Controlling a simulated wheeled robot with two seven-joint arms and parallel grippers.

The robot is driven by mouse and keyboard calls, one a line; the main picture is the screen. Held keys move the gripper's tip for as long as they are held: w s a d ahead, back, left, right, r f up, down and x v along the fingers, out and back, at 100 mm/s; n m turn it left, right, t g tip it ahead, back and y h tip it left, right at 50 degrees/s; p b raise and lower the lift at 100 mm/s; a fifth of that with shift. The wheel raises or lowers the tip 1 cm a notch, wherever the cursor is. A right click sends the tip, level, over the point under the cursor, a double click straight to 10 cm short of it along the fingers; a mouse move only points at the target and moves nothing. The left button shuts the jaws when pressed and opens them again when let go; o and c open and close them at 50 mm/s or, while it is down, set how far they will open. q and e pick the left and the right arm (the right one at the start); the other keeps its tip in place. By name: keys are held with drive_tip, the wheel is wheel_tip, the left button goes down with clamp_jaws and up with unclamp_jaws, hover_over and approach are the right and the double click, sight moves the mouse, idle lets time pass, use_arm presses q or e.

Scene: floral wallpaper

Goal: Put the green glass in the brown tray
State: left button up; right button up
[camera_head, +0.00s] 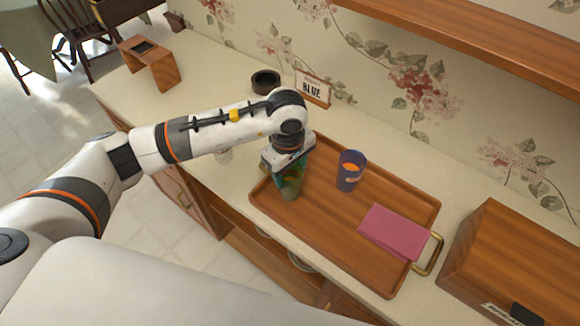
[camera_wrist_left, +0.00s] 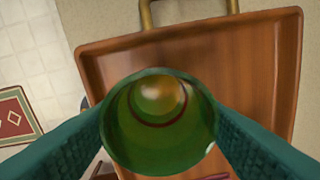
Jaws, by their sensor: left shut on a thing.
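The green glass (camera_head: 291,189) is upright between the fingers of my left gripper (camera_head: 287,172), at the left end of the brown tray (camera_head: 325,215). In the wrist view I look down into the open mouth of the glass (camera_wrist_left: 158,125), with a teal finger on each side. The brown tray (camera_wrist_left: 235,50) shows behind and around it. I cannot tell whether the base of the glass touches the tray floor. My left gripper is shut on the glass. My right gripper is not in view.
A wooden box (camera_head: 520,262) is to the right.

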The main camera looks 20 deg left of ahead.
use_arm(q)
drive_tip(key=shift+f, duration=0.1)
drive_tip(key=o, duration=1.4)
drive_tip(key=shift+o, duration=0.2)
drive_tip(key=shift+r, duration=0.25)
wheel_tip(320, 180, up, 12)
drive_tip(key=b, duration=0.4)
drive_tip(key=shift+s+a, duration=0.15)
drive_tip(key=shift+s, duration=0.05)
drive_tip(key=shift+f, duration=0.15)
